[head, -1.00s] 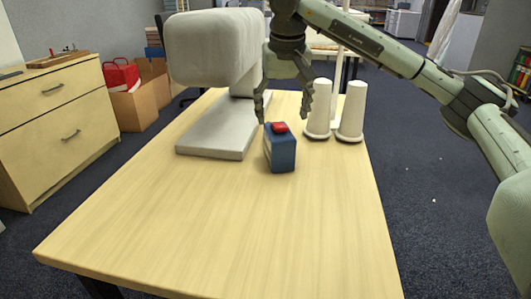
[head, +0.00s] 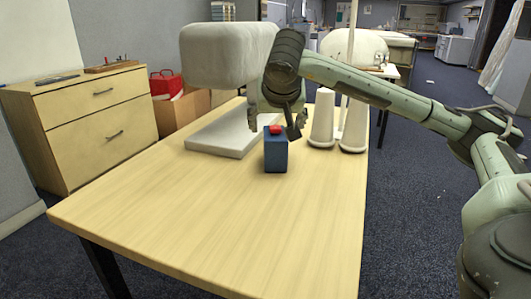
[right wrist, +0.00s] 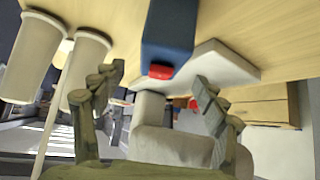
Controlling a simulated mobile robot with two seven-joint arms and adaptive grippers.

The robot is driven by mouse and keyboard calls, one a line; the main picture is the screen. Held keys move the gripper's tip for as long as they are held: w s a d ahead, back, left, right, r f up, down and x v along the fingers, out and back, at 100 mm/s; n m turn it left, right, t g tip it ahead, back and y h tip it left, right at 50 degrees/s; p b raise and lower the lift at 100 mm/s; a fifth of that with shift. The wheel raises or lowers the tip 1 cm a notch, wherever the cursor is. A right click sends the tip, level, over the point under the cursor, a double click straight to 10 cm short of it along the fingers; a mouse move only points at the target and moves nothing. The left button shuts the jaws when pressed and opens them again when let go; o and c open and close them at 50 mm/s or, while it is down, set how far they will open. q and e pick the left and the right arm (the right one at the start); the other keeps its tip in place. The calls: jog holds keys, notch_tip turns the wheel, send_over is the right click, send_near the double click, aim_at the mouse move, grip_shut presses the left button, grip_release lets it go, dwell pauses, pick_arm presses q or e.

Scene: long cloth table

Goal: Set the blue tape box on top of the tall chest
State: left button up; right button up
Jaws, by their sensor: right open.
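The blue tape box (head: 275,156) stands upright on the wooden table, with a red piece on its top. My right gripper (head: 275,121) is open at the far side of the box, its fingers spread to either side near the box's top. In the right wrist view the box (right wrist: 168,35) lies beyond and between the open fingertips (right wrist: 162,82), with no finger seen closed on it. The tall chest (head: 90,118) is a light wooden unit with drawers at the left, on the floor beyond the table. My left gripper is out of view.
A white sewing-machine-like form (head: 215,138) stands behind the box to the left. Two white cones (head: 322,120) stand close to the right of my gripper. A tray with small items (head: 110,66) and a dark flat item (head: 57,79) occupy parts of the chest top. The table front is clear.

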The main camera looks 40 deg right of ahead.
jog(key=shift+f, duration=0.1)
jog(key=x, duration=0.7)
jog(key=shift+w+d+f, duration=0.15)
jog(key=shift+w+d, duration=0.1)
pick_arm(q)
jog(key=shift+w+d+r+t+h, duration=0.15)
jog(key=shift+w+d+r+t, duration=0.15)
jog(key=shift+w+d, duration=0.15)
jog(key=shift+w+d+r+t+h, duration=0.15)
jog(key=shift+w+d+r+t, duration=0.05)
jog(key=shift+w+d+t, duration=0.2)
pick_arm(e)
jog(key=shift+c, duration=0.6)
